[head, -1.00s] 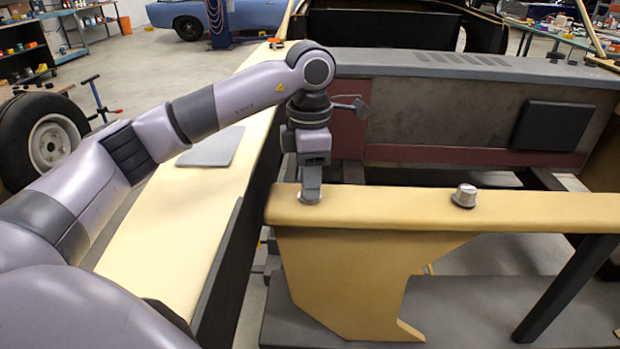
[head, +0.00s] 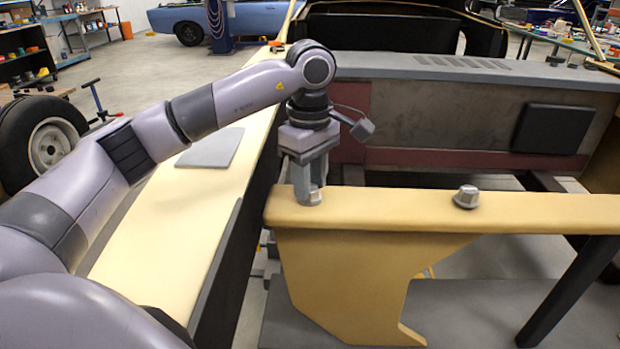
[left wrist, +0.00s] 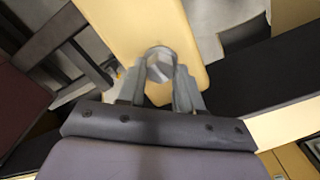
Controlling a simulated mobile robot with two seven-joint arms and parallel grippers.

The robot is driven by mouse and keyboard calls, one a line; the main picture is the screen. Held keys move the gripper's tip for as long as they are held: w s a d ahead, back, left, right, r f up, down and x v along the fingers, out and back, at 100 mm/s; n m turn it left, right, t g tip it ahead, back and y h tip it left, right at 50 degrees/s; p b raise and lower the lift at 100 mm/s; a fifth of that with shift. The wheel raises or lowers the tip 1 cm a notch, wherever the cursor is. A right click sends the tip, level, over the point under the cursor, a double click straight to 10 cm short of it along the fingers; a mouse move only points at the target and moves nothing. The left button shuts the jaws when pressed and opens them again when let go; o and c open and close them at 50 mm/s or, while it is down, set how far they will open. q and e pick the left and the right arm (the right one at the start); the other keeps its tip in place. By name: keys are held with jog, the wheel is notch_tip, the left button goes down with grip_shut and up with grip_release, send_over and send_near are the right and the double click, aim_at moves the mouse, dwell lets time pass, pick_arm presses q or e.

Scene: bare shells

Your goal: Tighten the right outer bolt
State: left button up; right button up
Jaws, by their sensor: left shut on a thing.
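My left gripper (head: 308,192) points straight down at the left end of the yellow crossbar (head: 390,212). It is shut on a silver bolt (head: 314,196) that stands on the bar's top face. In the left wrist view the bolt head (left wrist: 160,66) sits between the two fingers (left wrist: 162,80). A second silver bolt (head: 466,196) stands on the same bar to the right, with nothing touching it. My right gripper is not in view.
A grey panel with a black pad (head: 556,128) stands behind the bar. A long yellow side rail (head: 150,235) runs along the left with a flat grey plate (head: 212,147) on it. A wheel (head: 40,140) stands at the far left.

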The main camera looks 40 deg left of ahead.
pick_arm(q)
jog(key=shift+w+a+r+m, duration=0.1)
jog(key=shift+r+m, duration=0.2)
jog(key=shift+m, duration=0.5)
jog(key=o, duration=1.1)
jog(key=shift+c, duration=0.2)
jog(key=shift+f, duration=0.15)
jog(key=shift+r, duration=3.6)
